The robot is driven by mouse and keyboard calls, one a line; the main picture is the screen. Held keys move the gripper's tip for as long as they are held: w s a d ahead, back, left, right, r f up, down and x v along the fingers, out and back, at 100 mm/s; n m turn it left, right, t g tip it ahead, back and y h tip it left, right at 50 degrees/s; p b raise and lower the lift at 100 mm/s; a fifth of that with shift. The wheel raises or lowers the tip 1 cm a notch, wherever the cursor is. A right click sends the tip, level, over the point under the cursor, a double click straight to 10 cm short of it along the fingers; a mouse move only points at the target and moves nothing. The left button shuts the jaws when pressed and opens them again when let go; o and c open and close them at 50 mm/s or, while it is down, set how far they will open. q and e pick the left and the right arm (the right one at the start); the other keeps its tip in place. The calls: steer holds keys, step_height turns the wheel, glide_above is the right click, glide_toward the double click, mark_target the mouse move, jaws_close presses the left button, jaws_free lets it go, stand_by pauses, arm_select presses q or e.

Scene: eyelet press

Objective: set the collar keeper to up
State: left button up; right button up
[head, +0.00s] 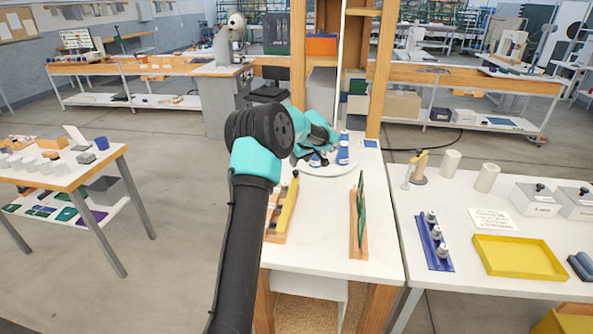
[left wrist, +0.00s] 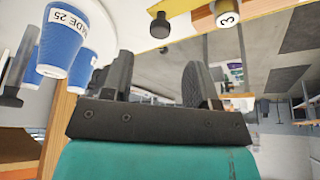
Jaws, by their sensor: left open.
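My left gripper (head: 318,158) is over the back of the middle bench, partly hidden by my own black and teal wrist. In the left wrist view its two dark fingers (left wrist: 162,78) stand apart with nothing seen between them. A yellow bar with a black knob (head: 289,205) lies on a wooden base (head: 273,228) just below the wrist. A yellow strip (left wrist: 188,6), a black knob (left wrist: 160,27) and a disc marked 3 (left wrist: 228,19) show beyond the fingers in the left wrist view. I cannot tell which part is the collar keeper or how it is set.
Blue and white cup-like pieces (head: 343,148) stand close to the gripper; they also show in the left wrist view (left wrist: 62,42). A green panel (head: 361,215) stands upright in a wooden holder. A yellow tray (head: 518,258) is on the right table. The bench front is clear.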

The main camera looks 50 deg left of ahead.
mark_target(296, 171)
arm_select(q)
steer(key=x, duration=0.6)
steer(key=shift+a+f, duration=0.15)
steer(key=c, duration=0.9)
